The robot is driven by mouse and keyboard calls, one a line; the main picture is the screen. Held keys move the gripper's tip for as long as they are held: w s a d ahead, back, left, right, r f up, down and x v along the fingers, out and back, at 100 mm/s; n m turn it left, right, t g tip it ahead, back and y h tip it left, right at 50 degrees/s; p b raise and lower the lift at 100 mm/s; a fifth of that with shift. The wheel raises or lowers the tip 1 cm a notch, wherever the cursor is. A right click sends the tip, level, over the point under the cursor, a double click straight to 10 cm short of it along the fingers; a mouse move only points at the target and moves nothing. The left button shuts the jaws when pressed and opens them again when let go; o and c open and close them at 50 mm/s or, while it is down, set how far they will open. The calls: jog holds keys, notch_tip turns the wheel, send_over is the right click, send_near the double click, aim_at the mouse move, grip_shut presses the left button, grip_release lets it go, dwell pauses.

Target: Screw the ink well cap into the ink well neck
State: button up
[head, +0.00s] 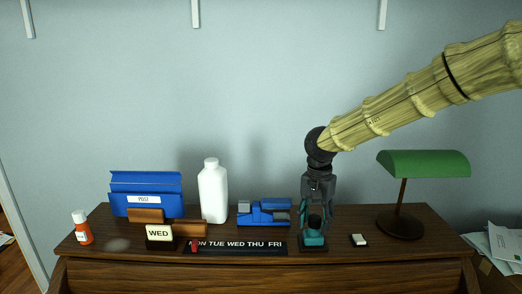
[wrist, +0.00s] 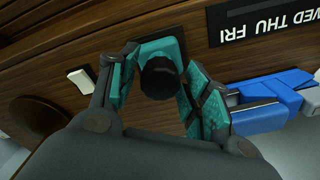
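The ink well (head: 313,241) is a teal block standing on a dark base at the right part of the desk. It also shows in the wrist view (wrist: 172,46), partly hidden by the cap. The round black ink well cap (head: 315,221) sits upright over the neck. In the wrist view the cap (wrist: 160,78) covers the neck, so I cannot tell how deep it sits. My gripper (head: 316,224) points down from above, with its teal-padded fingers on either side of the cap. In the wrist view my gripper (wrist: 160,84) is open, with narrow gaps beside the cap.
A small white-and-black block (head: 358,240) and a green lamp (head: 423,164) stand to the right. A blue stapler-like device (head: 264,212), a white bottle (head: 212,193), and a weekday strip (head: 237,248) are to the left. A wall rises behind the desk.

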jog(key=shift+s+r, duration=0.2)
jog(key=c, duration=0.3)
grip_shut()
jog(key=m+p, duration=0.2)
jog(key=m, duration=0.2)
jog(key=shift+f+m, duration=0.1)
jog(key=shift+m, duration=0.3)
jog(key=m+p, duration=0.1)
jog(key=m, duration=0.3)
jog(key=o, duration=0.7)
grip_release()
jog(key=shift+w, duration=0.1)
